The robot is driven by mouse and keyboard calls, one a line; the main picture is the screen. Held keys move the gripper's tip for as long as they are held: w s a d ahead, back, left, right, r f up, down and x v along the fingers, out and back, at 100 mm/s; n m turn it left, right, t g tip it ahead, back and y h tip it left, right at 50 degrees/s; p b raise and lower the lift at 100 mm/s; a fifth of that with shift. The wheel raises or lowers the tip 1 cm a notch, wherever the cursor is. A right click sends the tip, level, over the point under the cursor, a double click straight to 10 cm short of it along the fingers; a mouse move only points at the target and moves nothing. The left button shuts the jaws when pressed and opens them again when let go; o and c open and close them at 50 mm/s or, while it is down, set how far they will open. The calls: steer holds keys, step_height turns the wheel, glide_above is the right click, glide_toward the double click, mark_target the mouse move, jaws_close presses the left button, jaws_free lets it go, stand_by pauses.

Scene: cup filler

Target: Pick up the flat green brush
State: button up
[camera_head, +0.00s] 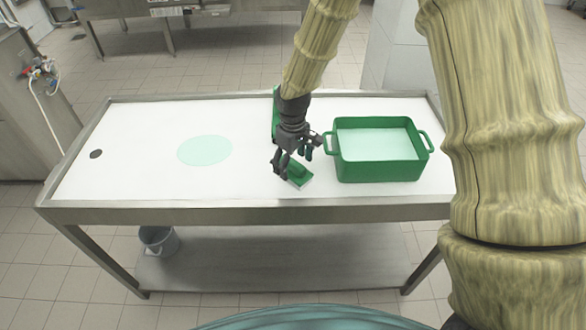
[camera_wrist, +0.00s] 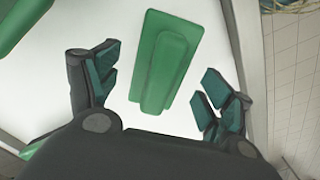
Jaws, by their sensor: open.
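The flat green brush (camera_wrist: 164,62) lies on the white table top. In the wrist view it sits between and just beyond my open fingers, slightly tilted. In the head view the green brush (camera_head: 298,174) shows near the front edge of the table, partly hidden by my gripper. My gripper (camera_head: 293,166) is above it, pointing down. In the wrist view my gripper (camera_wrist: 158,92) has its two fingers spread wide, with nothing held between them. I cannot tell how high it is above the brush.
A green two-handled tub (camera_head: 375,175) with pale contents stands just right of my gripper. Another green object (camera_head: 276,112) is partly hidden behind my wrist. A pale green disc (camera_head: 205,150) and a dark round spot (camera_head: 96,154) lie left. The table's left half is mostly clear, with a raised metal rim.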

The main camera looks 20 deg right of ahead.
steer(key=shift+f, duration=1.2)
steer(key=shift+s, duration=0.1)
steer(key=shift+c, duration=0.4)
steer(key=c, duration=1.2)
steer(key=shift+r, duration=0.75)
steer(key=shift+r+b, duration=0.55)
steer(key=shift+r, duration=0.4)
steer(key=s+a+r+b, duration=0.1)
steer(key=s+a, duration=0.3)
steer(key=s, duration=0.2)
steer(key=s+a+b, duration=0.2)
steer(key=s+a, duration=0.2)
steer(key=s, duration=0.3)
steer(key=shift+s+r, duration=0.3)
steer(key=shift+r, duration=0.05)
steer(key=shift+a, duration=0.1)
